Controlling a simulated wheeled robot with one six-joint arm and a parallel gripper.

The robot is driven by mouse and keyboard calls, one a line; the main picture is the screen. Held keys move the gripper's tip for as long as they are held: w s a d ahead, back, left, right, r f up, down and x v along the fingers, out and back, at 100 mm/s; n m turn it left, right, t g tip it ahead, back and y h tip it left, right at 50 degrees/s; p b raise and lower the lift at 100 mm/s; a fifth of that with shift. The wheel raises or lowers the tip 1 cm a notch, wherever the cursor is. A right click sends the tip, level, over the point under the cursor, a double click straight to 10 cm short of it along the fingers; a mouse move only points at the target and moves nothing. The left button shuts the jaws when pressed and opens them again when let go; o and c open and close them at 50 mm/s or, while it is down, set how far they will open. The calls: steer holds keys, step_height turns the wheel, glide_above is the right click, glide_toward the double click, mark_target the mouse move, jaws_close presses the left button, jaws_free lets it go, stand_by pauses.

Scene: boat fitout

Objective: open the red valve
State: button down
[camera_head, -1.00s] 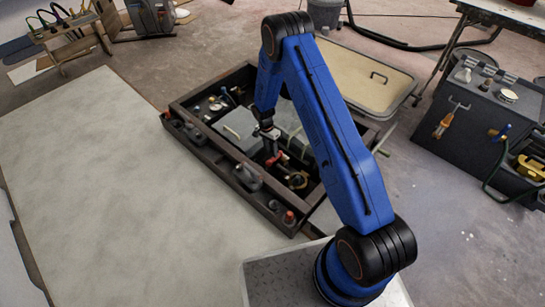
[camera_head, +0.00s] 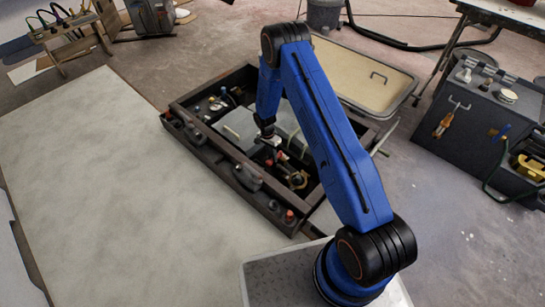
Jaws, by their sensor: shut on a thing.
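The red valve (camera_head: 281,157) is inside the dark open box (camera_head: 226,153), toward its right part. Only a little of its red handle shows below my gripper. My gripper (camera_head: 272,148) points down into the box and is shut on the red valve's handle. The fingertips are small in this view, and the handle is partly hidden behind them and the arm.
Grey boxes (camera_head: 240,128) and small fittings fill the box beside the valve. A beige hatch lid (camera_head: 362,75) lies behind it. A dark cabinet (camera_head: 478,125) stands at the right. A pale flat panel (camera_head: 95,190) covers the floor at left.

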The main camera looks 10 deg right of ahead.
steer(key=shift+w+m, duration=0.1)
steer(key=shift+m, duration=0.2)
steer(key=w+d+m+y, duration=0.2)
steer(key=w+m, duration=0.5)
steer(key=m, duration=1)
steer(key=shift+w+d+t+y, duration=0.2)
steer(key=shift+w+t+y, duration=0.1)
steer(key=shift+w+y, duration=0.15)
steer(key=shift+m, duration=0.3)
steer(key=c, duration=1.6)
jaws_free()
steer(key=shift+c, duration=0.2)
steer(key=w+d+r, duration=0.1)
steer(key=d+r, duration=0.2)
steer(key=r, duration=1.4)
steer(key=shift+w, duration=0.4)
